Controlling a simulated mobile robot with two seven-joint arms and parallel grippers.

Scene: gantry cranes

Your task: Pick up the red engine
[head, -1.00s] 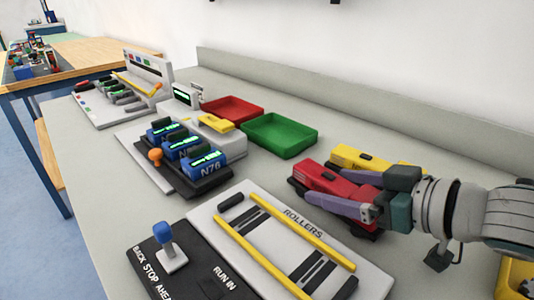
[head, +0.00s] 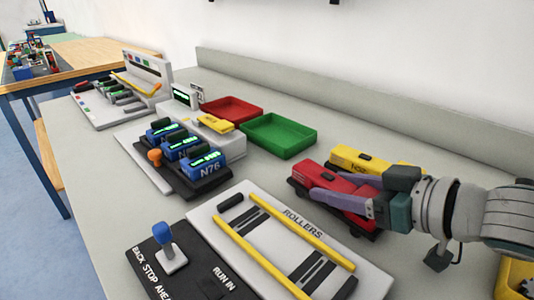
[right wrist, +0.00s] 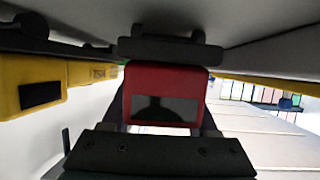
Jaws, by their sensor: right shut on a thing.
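The red engine (head: 306,172) stands on the bench to the right of the rollers board, beside a yellow engine (head: 345,154). My right gripper (head: 322,190) reaches in from the right and is shut on the red engine, with its purple fingers against the body. Part of the red engine is hidden by the fingers. In the right wrist view the red engine (right wrist: 168,78) shows its end with a dark panel, between the gripper parts. I cannot tell any gap between engine and bench. My left gripper is not in view.
The rollers board (head: 222,228) with yellow rails lies close in front. A lever panel (head: 150,275), a green tray (head: 281,148), a red tray (head: 233,112) and a black stand with blue engines (head: 200,186) lie leftward. A yellow bin (head: 512,278) is at lower right.

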